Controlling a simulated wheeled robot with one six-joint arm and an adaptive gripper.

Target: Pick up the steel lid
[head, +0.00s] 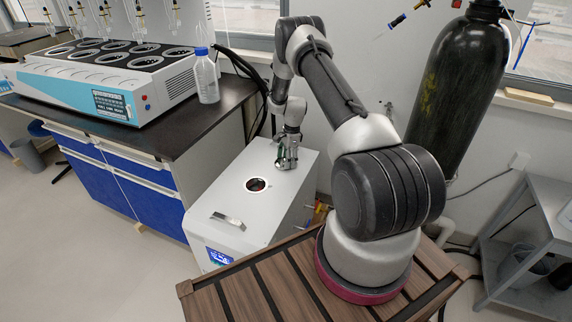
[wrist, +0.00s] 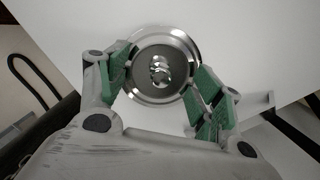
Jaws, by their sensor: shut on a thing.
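The steel lid (wrist: 160,68) is a round, shiny disc with a raised rim and a small stacked knob at its middle. In the wrist view it sits between the green fingers of my gripper (wrist: 163,88), which are shut on it at both sides. In the head view my gripper (head: 286,163) is over the back part of the white box-shaped unit (head: 235,205). The lid is too small to make out there. I cannot tell whether the lid touches the top. A round opening (head: 261,185) with a dark reddish inside shows in the unit's top, in front of my gripper.
A flat metal handle (head: 228,220) lies on the unit's front top. A dark bench (head: 180,130) at the left carries a multi-well distiller (head: 105,75) and a white bottle with a blue cap (head: 206,78). A black gas cylinder (head: 455,90) and a grey shelf (head: 530,215) stand at the right.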

